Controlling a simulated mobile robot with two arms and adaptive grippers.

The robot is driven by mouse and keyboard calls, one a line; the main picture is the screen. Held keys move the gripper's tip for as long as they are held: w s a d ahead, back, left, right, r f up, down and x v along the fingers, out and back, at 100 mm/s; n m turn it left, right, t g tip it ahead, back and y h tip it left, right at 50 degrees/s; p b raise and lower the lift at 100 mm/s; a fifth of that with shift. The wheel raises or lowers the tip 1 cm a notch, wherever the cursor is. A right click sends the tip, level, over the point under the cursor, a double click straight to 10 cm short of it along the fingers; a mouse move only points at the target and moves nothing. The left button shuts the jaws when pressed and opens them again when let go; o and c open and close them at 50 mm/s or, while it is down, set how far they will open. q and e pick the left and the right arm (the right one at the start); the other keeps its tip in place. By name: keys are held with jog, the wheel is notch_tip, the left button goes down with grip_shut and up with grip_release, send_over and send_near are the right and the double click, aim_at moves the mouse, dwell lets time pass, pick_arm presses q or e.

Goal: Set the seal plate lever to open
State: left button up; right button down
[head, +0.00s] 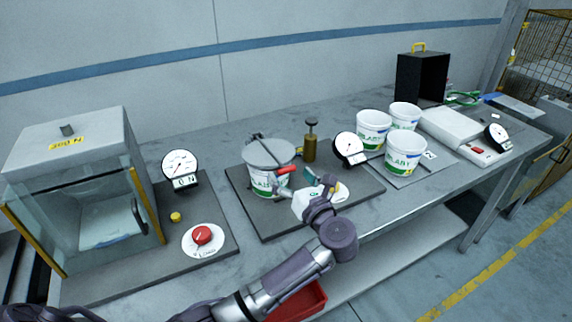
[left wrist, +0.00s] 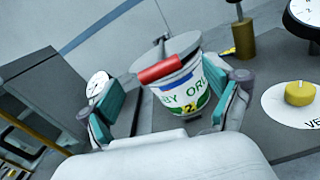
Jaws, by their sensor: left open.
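The lever shows as a red grip (head: 287,170) at the front of a white tub (head: 262,182) under a round grey plate (head: 268,152). In the left wrist view the red grip (left wrist: 160,68) lies across the tub's upper front, slightly tilted, with the grey plate (left wrist: 185,45) behind it. My left gripper (head: 294,182) is in front of the tub. In the left wrist view its teal fingers are spread apart (left wrist: 168,92), with the grip beyond and between them, seemingly untouched. The lever's pivot is not clear. My right gripper is not in view.
A yellow knob (left wrist: 299,93) on a white disc is right of the gripper. A brass pump-like cylinder (head: 310,148) and a gauge (head: 349,148) stand behind right. A glass-fronted box (head: 70,150) and red knob (head: 201,234) are left; several white tubs (head: 404,152) are right.

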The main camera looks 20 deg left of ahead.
pick_arm(q)
jog(key=shift+x, duration=1.35)
jog(key=c, duration=1.7)
jog(key=shift+o, duration=0.2)
jog(key=shift+r+p, duration=0.1)
jog(key=shift+p, duration=0.2)
